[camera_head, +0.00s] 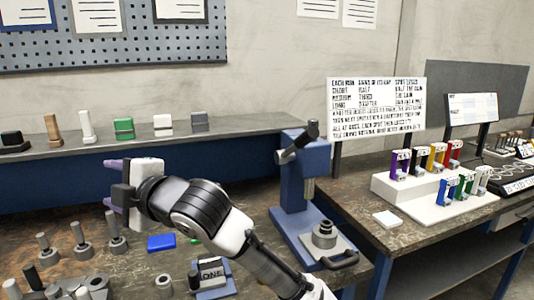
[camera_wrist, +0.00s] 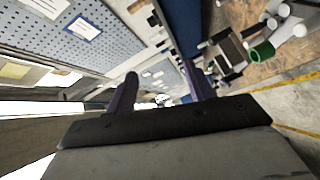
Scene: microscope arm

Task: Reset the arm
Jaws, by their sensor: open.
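My arm reaches from the bottom middle of the head view up and to the left. My gripper (camera_head: 108,180) is at its end, pointing left, with its two purple fingers apart and nothing visible between them. It is raised in front of the shelf, above the left bench. In the wrist view the open fingers of my gripper (camera_wrist: 163,88) frame a tilted view of the room. A blue microscope-like stand (camera_head: 308,165) with a dark, angled top piece stands to the right of my arm. A round grey part rests on its base. My forearm passes close in front of the stand.
A grey shelf (camera_head: 258,136) behind carries several small blocks. Several grey metal pieces (camera_head: 78,240) and a blue block (camera_head: 161,243) are on the left bench. The right bench holds a white stepped rack (camera_head: 433,207) with coloured clips and a text board (camera_head: 377,108).

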